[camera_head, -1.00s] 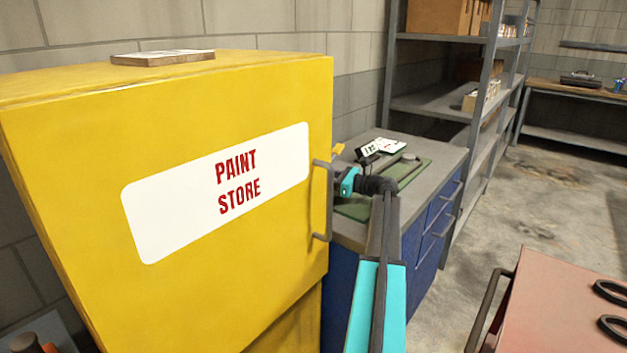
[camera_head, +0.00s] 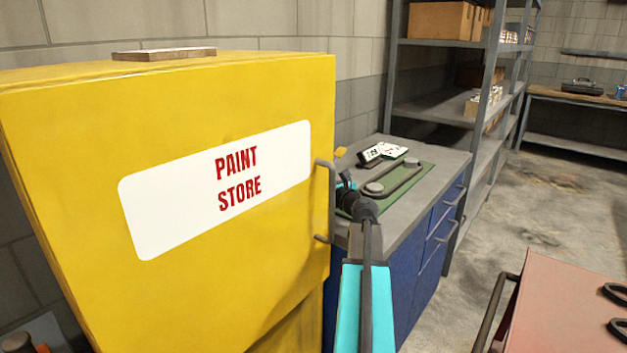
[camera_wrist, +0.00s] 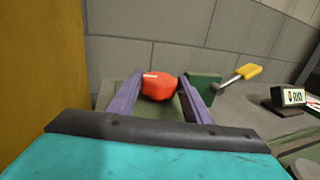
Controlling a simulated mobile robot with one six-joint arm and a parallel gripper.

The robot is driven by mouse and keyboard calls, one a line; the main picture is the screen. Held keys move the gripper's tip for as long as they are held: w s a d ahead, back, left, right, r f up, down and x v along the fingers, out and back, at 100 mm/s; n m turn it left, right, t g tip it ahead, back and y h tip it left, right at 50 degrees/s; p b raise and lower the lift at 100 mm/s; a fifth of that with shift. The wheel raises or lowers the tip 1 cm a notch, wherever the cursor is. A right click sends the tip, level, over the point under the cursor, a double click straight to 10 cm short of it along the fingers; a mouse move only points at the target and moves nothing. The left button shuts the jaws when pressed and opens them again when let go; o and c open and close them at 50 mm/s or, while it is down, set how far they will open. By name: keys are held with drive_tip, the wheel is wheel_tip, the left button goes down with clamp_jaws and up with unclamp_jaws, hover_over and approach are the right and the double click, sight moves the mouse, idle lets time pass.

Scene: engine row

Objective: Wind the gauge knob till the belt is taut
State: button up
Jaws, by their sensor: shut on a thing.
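The red knob (camera_wrist: 158,86) has a pale mark on its top. It sits between the two purple fingers of my gripper (camera_wrist: 160,98), which is shut on it. In the head view my wrist (camera_head: 352,200) reaches to the left end of the green plate (camera_head: 424,172), and the fingers and knob are hidden there. The dark belt (camera_head: 402,181) loops around grey round pulleys on the plate; I cannot tell how taut it is. A small black display (camera_head: 369,155) stands behind the plate; it also shows in the wrist view (camera_wrist: 290,98), its reading too small to read.
A yellow paint cabinet (camera_head: 80,200) stands close left of my arm, its handle (camera_head: 331,200) jutting out. A yellow-handled lever (camera_wrist: 248,70) is right of the knob. A white card (camera_head: 393,150) lies by the display. A red cart (camera_head: 570,300) is front right; floor between is free.

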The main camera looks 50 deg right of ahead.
drive_tip(key=shift+a+m+h, duration=0.1)
drive_tip(key=shift+m+h, duration=0.6)
drive_tip(key=shift+h, duration=0.4)
drive_tip(key=o, duration=1.1)
drive_tip(key=shift+c, duration=0.2)
drive_tip(key=shift+s, duration=0.1)
drive_tip(key=shift+v, duration=3.7)
drive_tip(key=shift+r, duration=0.3)
wheel_tip(320, 180, up, 9)
drive_tip(key=p, duration=0.9)
drive_tip(key=shift+r+p, duration=0.4)
drive_tip(key=shift+p, duration=0.1)
